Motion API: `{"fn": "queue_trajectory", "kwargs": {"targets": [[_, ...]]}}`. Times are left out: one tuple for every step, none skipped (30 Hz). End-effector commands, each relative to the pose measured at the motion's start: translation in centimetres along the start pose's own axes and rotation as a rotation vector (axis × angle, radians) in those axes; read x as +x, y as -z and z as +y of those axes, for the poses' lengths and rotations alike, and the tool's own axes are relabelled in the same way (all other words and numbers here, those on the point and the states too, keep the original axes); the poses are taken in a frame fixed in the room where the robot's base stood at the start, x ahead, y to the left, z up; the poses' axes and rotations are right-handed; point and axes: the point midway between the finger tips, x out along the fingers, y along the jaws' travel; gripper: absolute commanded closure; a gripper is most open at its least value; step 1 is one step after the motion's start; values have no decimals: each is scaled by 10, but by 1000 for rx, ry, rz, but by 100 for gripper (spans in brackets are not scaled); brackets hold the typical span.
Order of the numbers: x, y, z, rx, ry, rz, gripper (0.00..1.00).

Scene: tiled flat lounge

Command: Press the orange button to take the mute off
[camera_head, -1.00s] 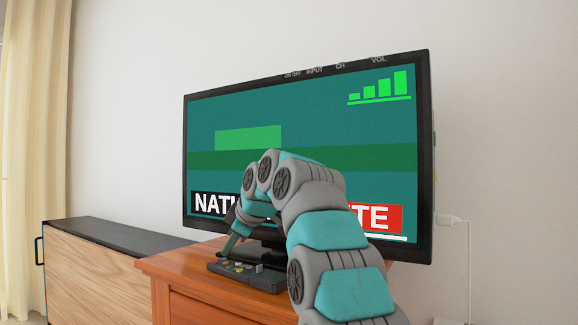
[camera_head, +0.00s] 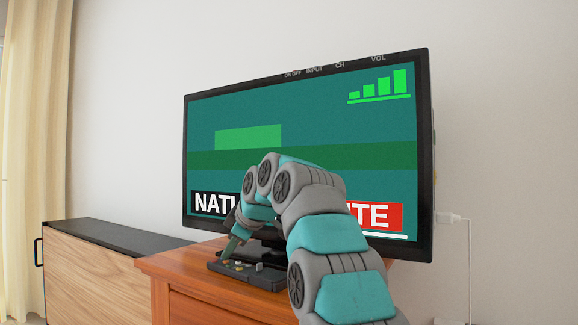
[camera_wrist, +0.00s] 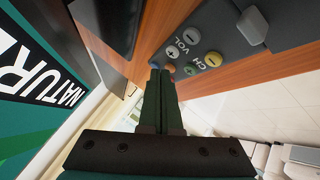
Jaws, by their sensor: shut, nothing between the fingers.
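A dark control pad (camera_head: 262,280) with several coloured buttons lies on the wooden cabinet, in front of the television. The wrist view shows the pad (camera_wrist: 222,28) with CH and VOL labels. In the head view my gripper (camera_head: 225,256) reaches down to the pad's left part.
The television (camera_head: 300,120) shows a green picture, signal-like bars at top right and a red label (camera_head: 402,216) ending in "TE", partly covered by my arm. The wooden cabinet (camera_head: 205,290) has a low sideboard (camera_head: 95,280) to its left. A grey raised block (camera_wrist: 252,25) stands on the pad.

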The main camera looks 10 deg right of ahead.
Motion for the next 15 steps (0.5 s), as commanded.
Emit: {"fn": "queue_trajectory", "kwargs": {"targets": [[1,-1,-1,0,0,0,100],[1,-1,0,0,0,0,100],[0,0,0,0,0,0,100],[0,0,0,0,0,0,100],[0,0,0,0,0,0,100],[0,0,0,0,0,0,100],[-1,0,0,0,0,0,100],[-1,1,1,0,0,0,100],[-2,2,2,0,0,0,100],[-4,2,3,0,0,0,100],[-5,3,4,0,0,0,100],[-6,4,5,0,0,0,100],[-7,5,5,0,0,0,100],[-8,6,6,0,-1,0,100],[-9,6,7,0,-1,0,100]]}}
